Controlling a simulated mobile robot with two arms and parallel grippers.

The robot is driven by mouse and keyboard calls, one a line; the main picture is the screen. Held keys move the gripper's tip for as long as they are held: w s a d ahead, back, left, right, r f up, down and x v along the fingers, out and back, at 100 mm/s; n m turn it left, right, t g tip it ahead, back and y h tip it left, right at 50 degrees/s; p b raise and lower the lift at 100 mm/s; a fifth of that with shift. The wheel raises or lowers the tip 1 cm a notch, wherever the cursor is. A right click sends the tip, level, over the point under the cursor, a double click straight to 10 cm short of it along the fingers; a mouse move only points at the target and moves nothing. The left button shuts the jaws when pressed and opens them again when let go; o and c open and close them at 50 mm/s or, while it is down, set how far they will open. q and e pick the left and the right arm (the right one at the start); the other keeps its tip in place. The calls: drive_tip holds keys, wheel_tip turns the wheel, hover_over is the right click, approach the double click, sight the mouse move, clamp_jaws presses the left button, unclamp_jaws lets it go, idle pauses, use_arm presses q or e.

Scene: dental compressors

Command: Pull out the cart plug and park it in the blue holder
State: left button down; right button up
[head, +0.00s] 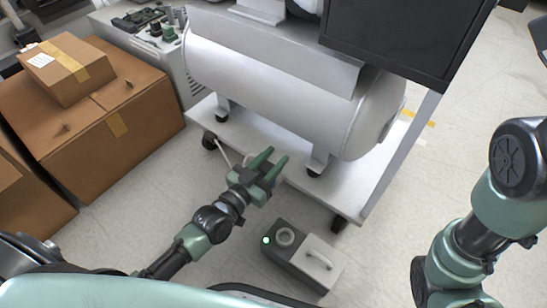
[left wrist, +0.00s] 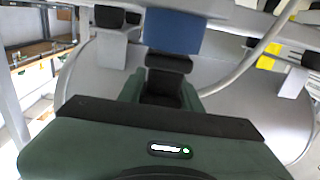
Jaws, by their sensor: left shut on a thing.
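My left gripper (head: 267,163) is low beside the cart (head: 345,188), in front of its lower edge. In the left wrist view its green fingers (left wrist: 162,92) are shut on a black piece, which I take to be the plug (left wrist: 168,63). A blue block, likely the holder (left wrist: 173,32), shows just beyond the plug; I cannot tell whether they touch. A pale cable (left wrist: 252,50) curves beside them. In the head view the gripper hides the plug and most of the holder. My right arm is at the right; its gripper is out of view.
A grey floor unit (head: 317,262) with a round socket (head: 285,237), a handle and a green light stands near my left gripper. A silver tank (head: 270,85) lies on the cart. Cardboard boxes (head: 110,125) fill the left. Floor at the right is clear.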

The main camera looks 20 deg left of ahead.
use_arm(q)
drive_tip(key=shift+f, duration=0.1)
drive_tip(key=c, duration=1.3)
unclamp_jaws()
drive_tip(key=shift+o, duration=0.2)
drive_tip(key=shift+s, duration=0.15)
